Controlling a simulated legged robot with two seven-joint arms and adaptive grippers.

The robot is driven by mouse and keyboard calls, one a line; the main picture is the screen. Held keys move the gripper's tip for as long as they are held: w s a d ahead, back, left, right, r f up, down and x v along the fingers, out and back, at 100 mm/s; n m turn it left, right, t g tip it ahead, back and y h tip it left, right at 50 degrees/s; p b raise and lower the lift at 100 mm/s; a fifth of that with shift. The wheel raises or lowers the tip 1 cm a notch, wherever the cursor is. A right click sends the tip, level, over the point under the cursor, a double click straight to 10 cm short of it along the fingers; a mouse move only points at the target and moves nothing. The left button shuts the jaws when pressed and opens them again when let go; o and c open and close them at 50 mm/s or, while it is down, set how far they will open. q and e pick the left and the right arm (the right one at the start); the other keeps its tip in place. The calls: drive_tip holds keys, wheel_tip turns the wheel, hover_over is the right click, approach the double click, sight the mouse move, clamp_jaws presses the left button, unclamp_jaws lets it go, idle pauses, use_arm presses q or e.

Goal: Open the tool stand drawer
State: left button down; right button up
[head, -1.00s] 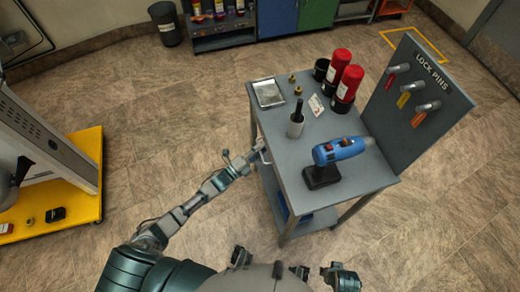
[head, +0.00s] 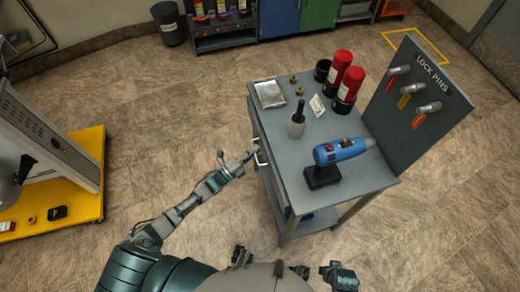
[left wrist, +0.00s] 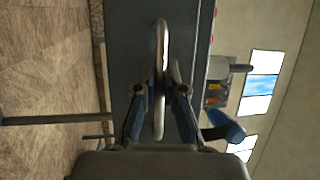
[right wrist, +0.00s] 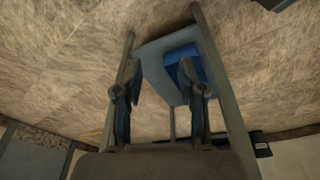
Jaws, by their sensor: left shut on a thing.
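The grey tool stand (head: 290,135) stands right of centre in the head view. Its drawer handle (head: 260,157) is a pale bar on the left side, and it shows in the left wrist view (left wrist: 161,45) as a curved metal loop. My left gripper (head: 249,157) is at this handle, with its fingers on both sides of the bar in the left wrist view (left wrist: 160,85), shut on it. I cannot tell clearly how far the drawer stands out. My right gripper (right wrist: 162,92) is open and empty in the right wrist view, with the stand's lower shelf beyond it.
A lock pin board (head: 415,100) rises at the right. Floor left of the stand is clear.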

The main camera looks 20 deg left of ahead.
use_arm(q)
drive_tip(key=s+a, duration=0.6)
drive_tip(key=a, duration=0.3)
drive_tip(key=s+a+p, duration=0.1)
drive_tip(key=s+a, duration=0.5)
drive_tip(key=a, duration=0.3)
drive_tip(key=shift+s+f, duration=0.3)
drive_tip(key=shift+f, duration=0.05)
use_arm(e)
drive_tip(key=shift+s+a+f, duration=0.1)
drive_tip(key=shift+s+f, duration=0.1)
drive_tip(key=shift+f, duration=1.05)
drive_tip(key=shift+s+f, duration=0.15)
drive_tip(key=shift+f, duration=1.05)
use_arm(q)
drive_tip(key=c, duration=1.2)
unclamp_jaws()
drive_tip(key=shift+c, duration=0.2)
drive_tip(key=shift+w+r+p, duration=0.1)
drive_tip(key=shift+p, duration=0.2)
drive_tip(key=v, duration=1.2)
